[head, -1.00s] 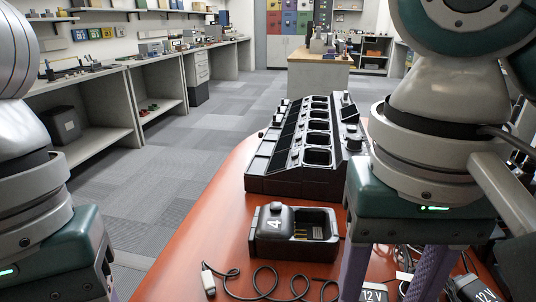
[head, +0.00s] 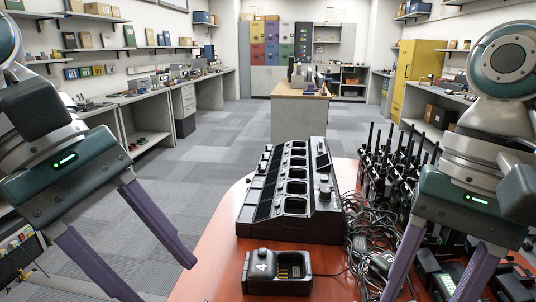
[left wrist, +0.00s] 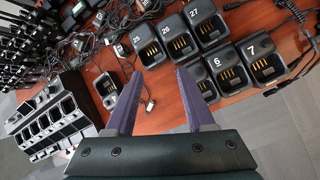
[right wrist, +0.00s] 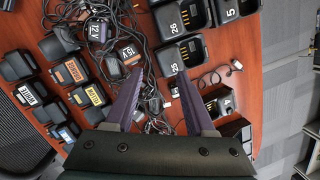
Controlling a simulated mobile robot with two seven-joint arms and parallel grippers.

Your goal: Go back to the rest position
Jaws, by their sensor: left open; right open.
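In the head view my left gripper (head: 162,280) hangs over the floor at the left, beside the table's left edge. Its purple fingers are wide apart with nothing between them. In the left wrist view its open fingers (left wrist: 157,76) point over the tabletop. My right gripper (head: 427,296) is at the lower right of the head view, above the cables and dark items on the table. Its fingers are apart and empty; its lower end is cut off by the frame. In the right wrist view its fingers (right wrist: 160,75) are open above cables and charger cups.
A black multi-bay charger (head: 330,222) and a single charger marked 4 (head: 262,266) stand on the red table (head: 215,270). Upright radios (head: 385,165) and tangled cables (head: 372,222) crowd its right. Numbered charger cups, such as 7 (left wrist: 262,62), show in the wrist views. The left floor is clear.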

